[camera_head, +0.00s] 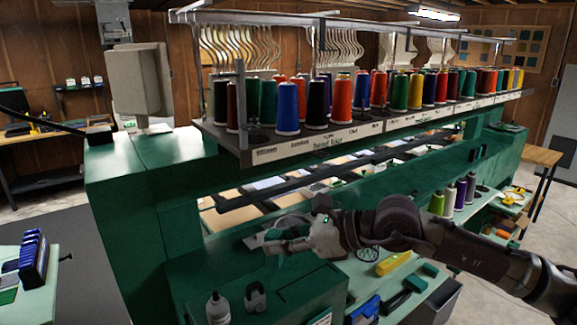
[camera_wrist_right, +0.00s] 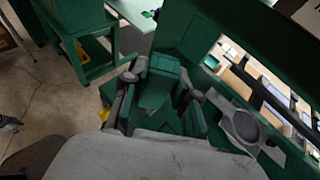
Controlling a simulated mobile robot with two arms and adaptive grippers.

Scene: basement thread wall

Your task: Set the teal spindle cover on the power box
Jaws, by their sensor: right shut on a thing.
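My right gripper (camera_head: 280,240) reaches in from the right over the green sewing machine's front left part. In the right wrist view, its two fingers (camera_wrist_right: 158,97) are closed on the sides of the teal spindle cover (camera_wrist_right: 157,82), a blocky green-teal piece. In the head view the gripper mostly hides the cover. Below the gripper is a dark green box (camera_head: 312,288) with a flat top and a panel outline, which may be the power box; I cannot tell for certain. I cannot tell whether the cover touches it. My left gripper is not in view.
A thread rack (camera_head: 330,140) with many spools runs above. A yellow tool (camera_head: 393,263) lies on the shelf to the right. A grey round fitting (camera_wrist_right: 243,126) sits beside the gripper.

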